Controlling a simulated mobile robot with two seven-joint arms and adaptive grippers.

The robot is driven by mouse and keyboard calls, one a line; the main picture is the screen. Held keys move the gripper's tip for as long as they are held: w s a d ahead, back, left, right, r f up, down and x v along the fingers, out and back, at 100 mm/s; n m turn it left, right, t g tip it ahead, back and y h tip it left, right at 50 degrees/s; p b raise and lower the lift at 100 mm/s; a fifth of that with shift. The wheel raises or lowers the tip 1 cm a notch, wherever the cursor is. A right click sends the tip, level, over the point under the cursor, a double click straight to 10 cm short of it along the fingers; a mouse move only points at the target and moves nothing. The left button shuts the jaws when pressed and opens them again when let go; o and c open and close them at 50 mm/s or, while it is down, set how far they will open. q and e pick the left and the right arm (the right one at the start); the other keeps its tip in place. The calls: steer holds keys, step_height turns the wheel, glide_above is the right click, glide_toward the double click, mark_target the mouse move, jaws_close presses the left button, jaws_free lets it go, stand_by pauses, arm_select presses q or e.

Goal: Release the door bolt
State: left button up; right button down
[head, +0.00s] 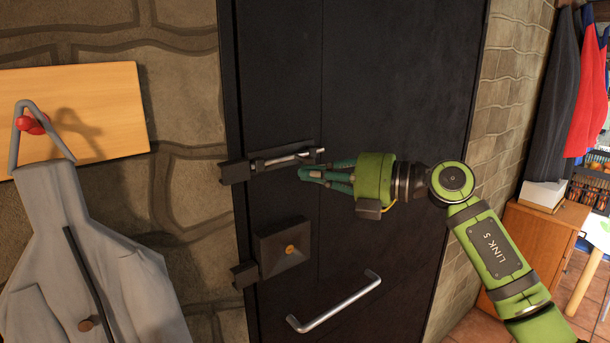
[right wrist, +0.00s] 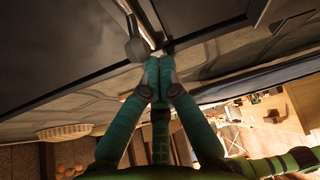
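The door bolt (head: 283,160) is a metal rod in a dark mount on the black door (head: 390,100). It lies across the door's left side, towards a dark block (head: 235,172) at the left edge. My right gripper (head: 303,174) is just below the bolt's right part, pointing left. In the right wrist view its green fingers (right wrist: 158,66) are together with nothing seen between them. The rod and a dark rounded piece (right wrist: 136,48) show just beyond the fingertips; I cannot tell whether they touch. My left gripper is out of view.
Below the bolt are a square lock plate (head: 283,248) and a silver door handle (head: 335,302). A grey coat (head: 90,260) hangs from a red peg on the left wall. A wooden cabinet (head: 530,250) stands at the right.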

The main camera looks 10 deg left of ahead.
steer(key=shift+a, duration=0.1)
steer(key=f+v, duration=0.1)
steer(key=v, duration=1.1)
steer(key=shift+r, duration=0.45)
